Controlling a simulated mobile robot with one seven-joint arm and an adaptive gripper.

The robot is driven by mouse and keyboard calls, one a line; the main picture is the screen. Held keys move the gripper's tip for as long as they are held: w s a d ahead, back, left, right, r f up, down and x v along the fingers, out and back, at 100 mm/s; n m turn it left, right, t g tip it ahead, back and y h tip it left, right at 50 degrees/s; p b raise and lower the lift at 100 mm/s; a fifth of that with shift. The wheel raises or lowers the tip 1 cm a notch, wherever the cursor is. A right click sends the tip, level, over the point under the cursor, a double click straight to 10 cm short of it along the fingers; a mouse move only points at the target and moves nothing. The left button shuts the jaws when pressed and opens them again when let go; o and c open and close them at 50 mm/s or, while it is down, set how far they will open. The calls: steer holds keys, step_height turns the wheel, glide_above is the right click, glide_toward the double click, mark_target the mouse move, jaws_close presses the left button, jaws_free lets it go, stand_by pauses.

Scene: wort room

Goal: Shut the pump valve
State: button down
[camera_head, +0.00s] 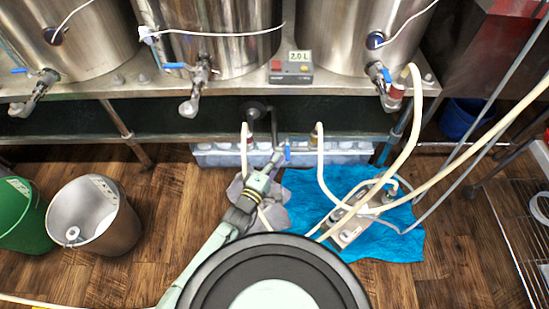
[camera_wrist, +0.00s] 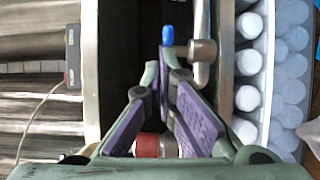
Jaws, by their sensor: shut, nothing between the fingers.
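A small valve with a blue handle, which I take to be the pump valve, sits under the tank stand at the middle of the head view; its blue handle (camera_head: 287,151) points roughly upright there. In the wrist view the blue handle (camera_wrist: 168,35) and grey metal valve body (camera_wrist: 203,50) lie just beyond my fingertips. My gripper (camera_head: 277,158) is shut and empty, close beside the handle; whether it touches cannot be told. Its purple-padded fingers (camera_wrist: 162,75) show in the wrist view, hiding part of a red fitting (camera_wrist: 147,146).
Steel tanks (camera_head: 220,40) with blue-handled taps stand on the metal stand above. Hoses (camera_head: 411,140) run to the right over a blue cloth (camera_head: 398,240). A steel bucket (camera_head: 110,240) and a green bucket (camera_head: 22,215) stand left.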

steer(key=v, duration=1.2)
